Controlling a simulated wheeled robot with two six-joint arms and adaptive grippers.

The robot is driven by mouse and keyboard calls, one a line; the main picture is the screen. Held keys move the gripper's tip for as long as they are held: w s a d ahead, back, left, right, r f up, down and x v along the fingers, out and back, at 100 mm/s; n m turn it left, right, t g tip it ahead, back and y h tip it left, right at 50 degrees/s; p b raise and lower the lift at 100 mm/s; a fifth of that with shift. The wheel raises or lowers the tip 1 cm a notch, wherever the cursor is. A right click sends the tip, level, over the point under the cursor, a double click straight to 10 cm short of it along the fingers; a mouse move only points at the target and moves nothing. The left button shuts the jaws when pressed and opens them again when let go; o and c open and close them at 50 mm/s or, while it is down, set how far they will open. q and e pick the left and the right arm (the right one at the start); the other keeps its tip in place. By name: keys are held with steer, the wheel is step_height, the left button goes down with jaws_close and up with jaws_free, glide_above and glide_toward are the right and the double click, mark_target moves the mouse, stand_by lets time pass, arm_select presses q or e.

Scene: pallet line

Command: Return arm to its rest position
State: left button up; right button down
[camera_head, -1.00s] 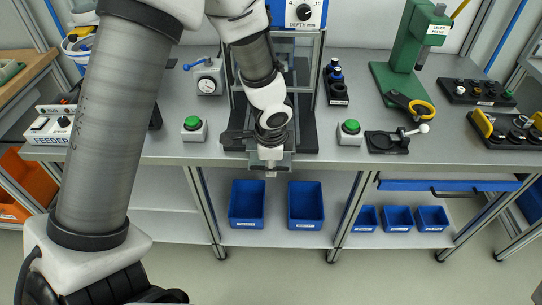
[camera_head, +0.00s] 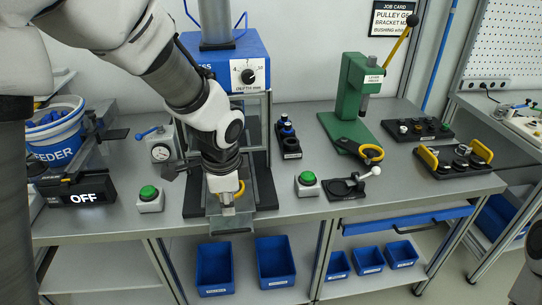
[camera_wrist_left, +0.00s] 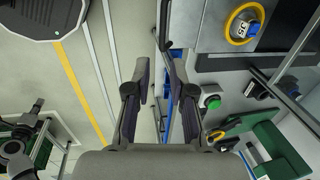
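My left arm reaches in from the upper left in the head view. Its gripper (camera_head: 226,204) points down in front of the blue-topped press (camera_head: 225,65), over the front edge of the bench. In the left wrist view the two fingers (camera_wrist_left: 160,80) stand apart with nothing between them, so the gripper is open and empty. A yellow ring (camera_head: 240,188) shows just behind the gripper; whether they touch is unclear.
Green buttons (camera_head: 149,194) (camera_head: 307,179) flank the press. A green lever press (camera_head: 352,95) and black part trays (camera_head: 455,160) stand right. Blue bins (camera_head: 275,262) sit on the shelf below.

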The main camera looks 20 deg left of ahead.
arm_select(q)
steer(key=s+d+f+n+g+h, duration=0.1)
steer(key=s+f+n+g, duration=0.2)
steer(key=s+f, duration=1.15)
steer(key=s+d+f+n+g+h, duration=0.1)
steer(key=s+d+f+n+g, duration=0.2)
steer(key=s+f, duration=1.15)
steer(key=w+a+f+n+t, duration=0.2)
steer(key=w+f+n+t, duration=0.2)
steer(key=w, duration=0.5)
steer(key=shift+w+f+n+y, duration=0.3)
steer(key=shift+f+n+y, duration=0.15)
steer(key=shift+n, duration=0.65)
